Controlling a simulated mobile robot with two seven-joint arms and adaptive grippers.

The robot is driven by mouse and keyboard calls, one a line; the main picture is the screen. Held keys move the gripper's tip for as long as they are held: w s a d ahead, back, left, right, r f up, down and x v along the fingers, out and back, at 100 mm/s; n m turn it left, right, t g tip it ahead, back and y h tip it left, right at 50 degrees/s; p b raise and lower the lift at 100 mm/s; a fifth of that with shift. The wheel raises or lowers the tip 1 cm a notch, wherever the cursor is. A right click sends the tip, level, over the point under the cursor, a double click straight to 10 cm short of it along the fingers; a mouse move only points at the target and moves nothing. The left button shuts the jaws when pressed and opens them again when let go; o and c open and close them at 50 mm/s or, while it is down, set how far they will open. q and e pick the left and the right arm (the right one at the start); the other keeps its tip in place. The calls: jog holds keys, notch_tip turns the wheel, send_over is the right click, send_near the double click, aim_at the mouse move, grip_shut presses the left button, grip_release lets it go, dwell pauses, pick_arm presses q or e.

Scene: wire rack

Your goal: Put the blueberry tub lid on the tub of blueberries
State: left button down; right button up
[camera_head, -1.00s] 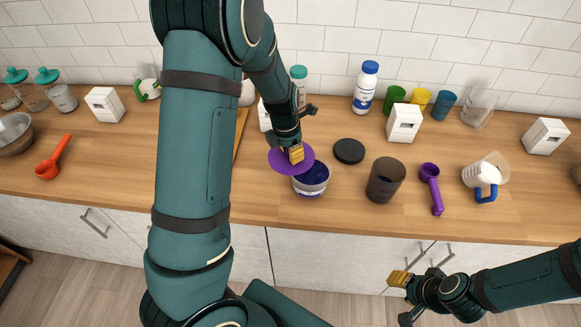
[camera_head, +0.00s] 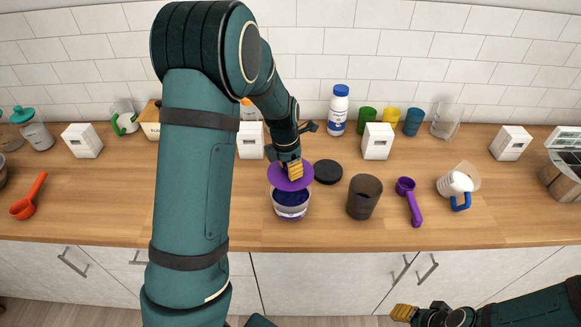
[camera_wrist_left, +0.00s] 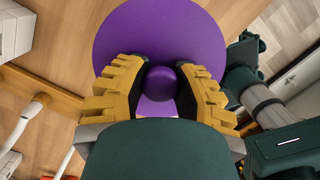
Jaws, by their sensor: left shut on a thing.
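The purple round lid (camera_head: 277,181) with a knob is held by my left gripper (camera_head: 293,171). In the left wrist view, the yellow fingers (camera_wrist_left: 161,90) are shut on the lid's knob, and the lid (camera_wrist_left: 155,32) spreads out beyond them. The tub of blueberries (camera_head: 290,212) stands upright on the counter, with dark blue contents showing. The lid appears raised over the tub's far side, leaving the near part of the opening visible. The tub is hidden in the wrist view. My right gripper (camera_head: 403,313) is low at the bottom right, away from the tub; its jaw opening is unclear.
A black disc (camera_head: 328,172) lies just right of the lid. A white bottle (camera_head: 339,112) and coloured cups are behind. The counter (camera_head: 120,200) left of my arm is mostly clear.

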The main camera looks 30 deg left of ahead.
pick_arm(q)
notch_tip(320, 180, down, 6)
jog(key=b, duration=0.3)
dwell(0.3)
jog(key=shift+p, duration=0.35)
dwell(0.4)
jog(key=shift+f, duration=0.1)
dwell(0.6)
jog(key=shift+f, duration=0.4)
dwell(0.6)
jog(key=shift+f+p, duration=0.3)
jog(key=shift+f, duration=0.1)
dwell(1.2)
jog(key=shift+c, duration=1.4)
grip_release()
